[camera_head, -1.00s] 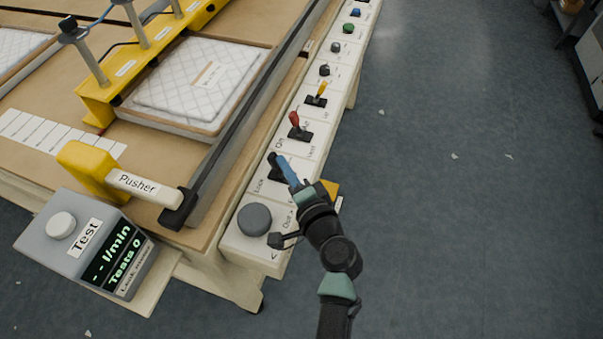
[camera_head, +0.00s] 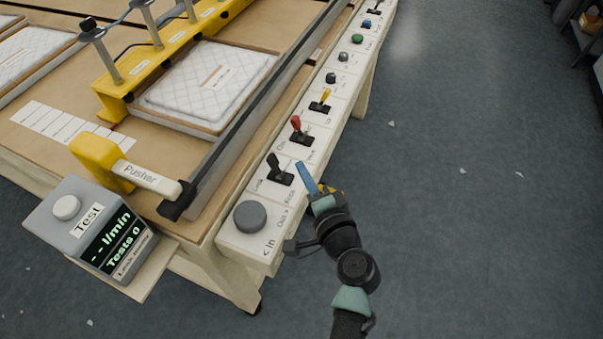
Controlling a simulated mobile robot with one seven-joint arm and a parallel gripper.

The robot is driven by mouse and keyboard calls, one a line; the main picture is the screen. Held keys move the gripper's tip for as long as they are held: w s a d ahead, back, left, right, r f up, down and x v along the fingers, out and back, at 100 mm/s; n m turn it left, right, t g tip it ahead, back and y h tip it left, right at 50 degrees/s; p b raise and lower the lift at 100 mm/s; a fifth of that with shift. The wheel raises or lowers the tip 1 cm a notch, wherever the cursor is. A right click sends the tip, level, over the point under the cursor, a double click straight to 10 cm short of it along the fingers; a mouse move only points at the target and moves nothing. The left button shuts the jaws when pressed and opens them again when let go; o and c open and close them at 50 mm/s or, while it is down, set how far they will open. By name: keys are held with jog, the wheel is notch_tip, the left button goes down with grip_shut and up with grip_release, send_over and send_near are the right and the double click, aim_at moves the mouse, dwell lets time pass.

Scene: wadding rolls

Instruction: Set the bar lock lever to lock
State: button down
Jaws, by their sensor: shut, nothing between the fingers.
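The bar lock lever (camera_head: 273,162) is a black lever on a dark base, on the pale control strip along the table's right edge. My gripper (camera_head: 302,166) has blue fingers and is shut and empty. It is just right of the lever, with a visible gap between them in the picture.
A grey round knob (camera_head: 250,216) is nearer on the strip, and a red lever (camera_head: 296,125) and a yellow lever (camera_head: 326,95) are farther along it. The Pusher handle (camera_head: 145,178) and Test box (camera_head: 90,230) are left. Open floor lies right.

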jog(key=v, duration=0.8)
jog(key=shift+s+a+r, duration=0.15)
jog(key=shift+a, duration=0.1)
